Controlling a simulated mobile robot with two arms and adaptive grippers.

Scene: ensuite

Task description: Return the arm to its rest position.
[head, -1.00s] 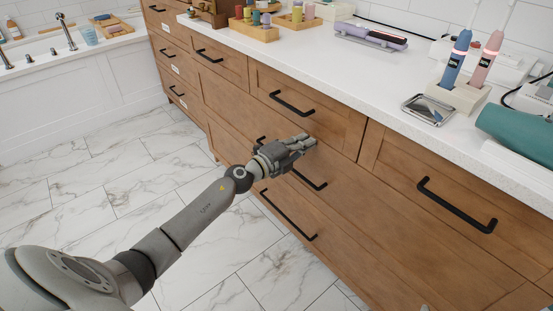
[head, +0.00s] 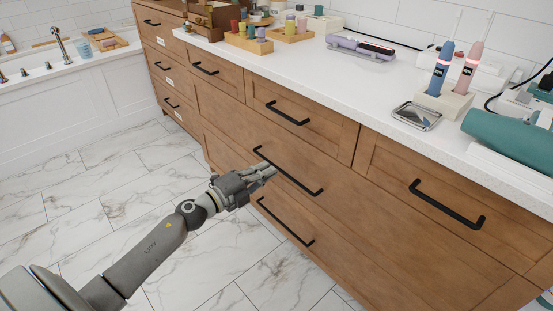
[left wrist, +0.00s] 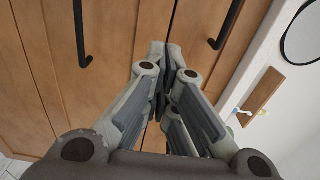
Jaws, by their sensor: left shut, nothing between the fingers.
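My left arm (head: 150,252) reaches in from the lower left of the head view. Its gripper (head: 268,170) is shut and empty in front of the wooden drawer fronts, near a long black handle (head: 300,181). In the left wrist view the fingers (left wrist: 158,75) are closed together, with wooden fronts and black handles behind them. I cannot tell the exact gap between the fingertips and the drawer front. My right gripper does not show.
The wooden cabinet (head: 330,230) runs diagonally with its drawers closed. The marble floor (head: 90,210) at left is clear. A bathtub (head: 60,110) stands behind.

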